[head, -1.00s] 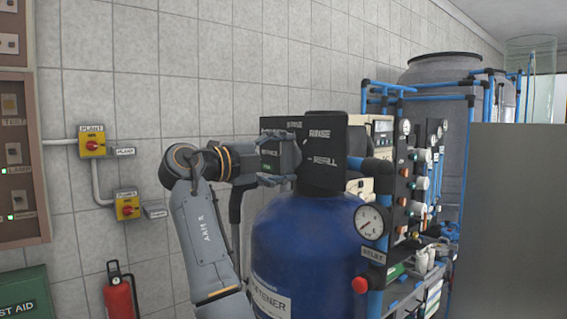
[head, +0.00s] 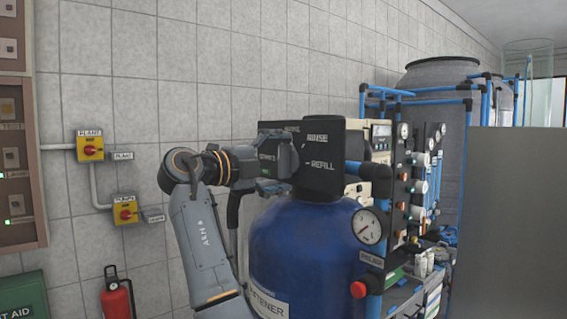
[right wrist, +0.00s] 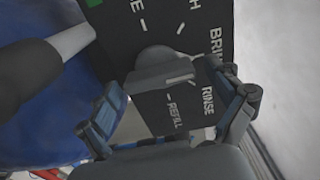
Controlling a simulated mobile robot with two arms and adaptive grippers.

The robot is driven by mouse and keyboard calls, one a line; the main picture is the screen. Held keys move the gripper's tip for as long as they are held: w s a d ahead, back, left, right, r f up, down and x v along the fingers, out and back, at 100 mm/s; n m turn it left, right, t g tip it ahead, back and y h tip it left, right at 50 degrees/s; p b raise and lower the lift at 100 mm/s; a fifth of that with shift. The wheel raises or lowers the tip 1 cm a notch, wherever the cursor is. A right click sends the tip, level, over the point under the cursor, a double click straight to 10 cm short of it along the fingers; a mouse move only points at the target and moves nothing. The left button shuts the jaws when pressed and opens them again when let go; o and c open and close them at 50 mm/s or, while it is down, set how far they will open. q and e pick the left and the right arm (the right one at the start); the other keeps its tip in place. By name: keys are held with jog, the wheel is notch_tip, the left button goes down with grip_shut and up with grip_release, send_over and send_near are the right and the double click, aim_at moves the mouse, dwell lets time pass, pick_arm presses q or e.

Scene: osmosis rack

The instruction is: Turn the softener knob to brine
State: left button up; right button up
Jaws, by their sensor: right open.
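The softener's black control head (head: 325,178) sits on top of the blue tank (head: 300,235), with RINSE and REFILL readable in the head view. In the right wrist view the grey knob (right wrist: 165,68) stands out from the black label plate (right wrist: 150,108), which shows RINSE, REFILL and part of BRINE. I cannot tell which mark the knob points to. My right gripper (right wrist: 165,82) is open, with one finger on either side of the knob; contact is unclear. In the head view my right gripper (head: 285,155) covers the knob. My left gripper is out of view.
A pressure gauge (head: 369,226), a red button (head: 358,289) and blue pipework stand right of the tank. Yellow switch boxes (head: 90,146) and a red extinguisher (head: 117,298) are on the left wall. A grey panel (head: 510,220) fills the right side.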

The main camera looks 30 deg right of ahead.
jog(key=s+a, duration=0.1)
jog(key=a, duration=1.1)
